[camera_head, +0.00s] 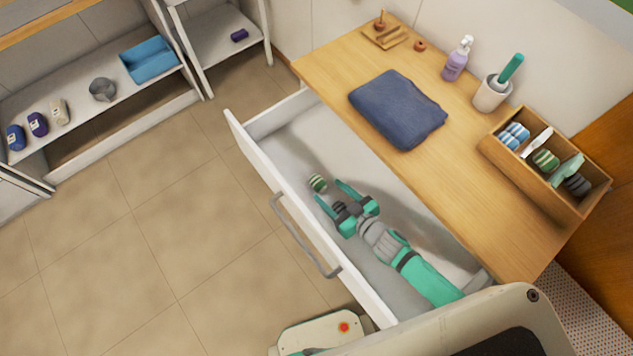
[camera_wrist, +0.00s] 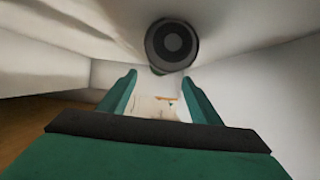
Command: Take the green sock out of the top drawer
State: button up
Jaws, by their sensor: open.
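The top drawer (camera_head: 258,160) of the wooden-topped unit is pulled out. A rolled green-and-white striped sock (camera_head: 318,183) lies on its floor, just beyond my fingertips. My gripper (camera_head: 329,190) is inside the drawer, open, its fingers pointing at the sock and nothing clamped between them. In the wrist view my gripper (camera_wrist: 160,77) has a round grey roll (camera_wrist: 172,45) ahead, off the fingertips.
The drawer's front panel with its handle (camera_head: 300,240) and the tabletop (camera_head: 455,165) flank my arm. A folded blue cloth (camera_head: 398,108) lies near the tabletop edge. A wooden box (camera_head: 520,172) holds more rolled socks, one green striped. The drawer's far end is bare.

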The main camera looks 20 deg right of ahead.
aim_at(324, 188)
jog(key=shift+f+x, duration=0.15)
jog(key=shift+x, duration=1.4)
jog(key=shift+f+x, duration=0.15)
jog(key=shift+x, duration=1.35)
jog(key=shift+s, duration=0.1)
jog(key=c, duration=1.1)
